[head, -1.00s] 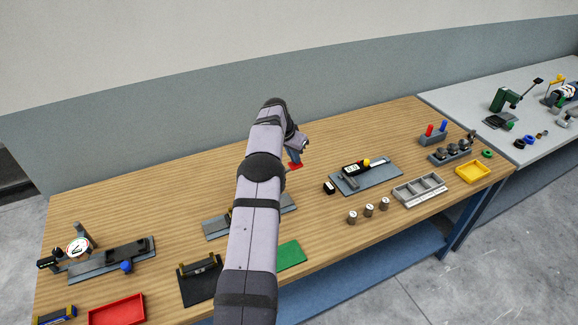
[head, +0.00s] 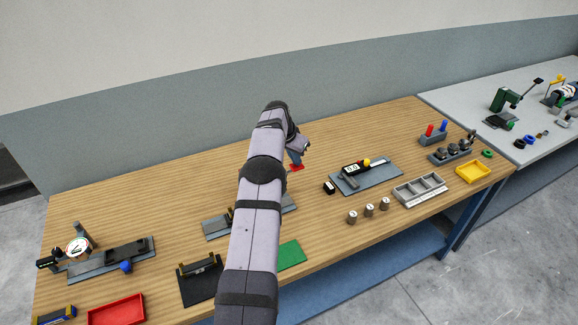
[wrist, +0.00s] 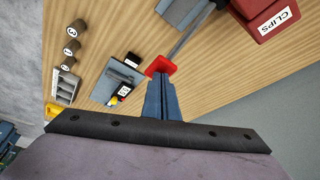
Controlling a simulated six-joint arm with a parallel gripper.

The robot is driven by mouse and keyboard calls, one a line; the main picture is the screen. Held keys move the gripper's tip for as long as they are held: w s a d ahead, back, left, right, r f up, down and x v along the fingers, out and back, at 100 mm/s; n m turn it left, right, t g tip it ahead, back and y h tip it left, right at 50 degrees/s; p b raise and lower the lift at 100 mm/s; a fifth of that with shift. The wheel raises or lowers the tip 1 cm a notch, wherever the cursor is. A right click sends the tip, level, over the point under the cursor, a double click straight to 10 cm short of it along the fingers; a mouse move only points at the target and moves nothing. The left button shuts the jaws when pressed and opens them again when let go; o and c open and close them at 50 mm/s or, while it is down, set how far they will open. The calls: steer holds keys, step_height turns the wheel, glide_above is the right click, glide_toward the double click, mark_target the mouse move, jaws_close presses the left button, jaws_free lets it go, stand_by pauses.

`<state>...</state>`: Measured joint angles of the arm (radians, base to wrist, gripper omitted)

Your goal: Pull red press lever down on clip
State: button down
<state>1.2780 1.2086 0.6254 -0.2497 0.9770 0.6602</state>
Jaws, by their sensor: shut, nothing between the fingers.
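The red press lever has a flat red end (wrist: 160,66) on a thin grey bar that runs to the upper right in the wrist view. The same red end (head: 297,167) shows in the head view just below my fingers. My gripper (wrist: 161,80) is shut and empty, its bluish fingers together with their tips at the red end's near edge. I cannot tell whether they touch it. My gripper (head: 295,158) is partly hidden by my arm in the head view. The clip is not visible. Part of a grey-blue base (wrist: 180,10) shows beside the bar.
A red box marked CLIPS (wrist: 265,18) is at the upper right of the wrist view. A grey plate with a display device (head: 366,177), small numbered cylinders (head: 369,210) and a grey compartment tray (head: 419,190) stand to the right. Bare wood (head: 150,180) lies behind left.

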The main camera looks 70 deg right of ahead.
steer(key=shift+s+d+f+b, duration=0.15)
steer(key=shift+f+b, duration=0.35)
steer(key=shift+f, duration=0.7)
stand_by(0.7)
steer(key=shift+r, duration=0.1)
stand_by(0.3)
steer(key=shift+r+p, duration=1.9)
steer(key=shift+r, duration=3.65)
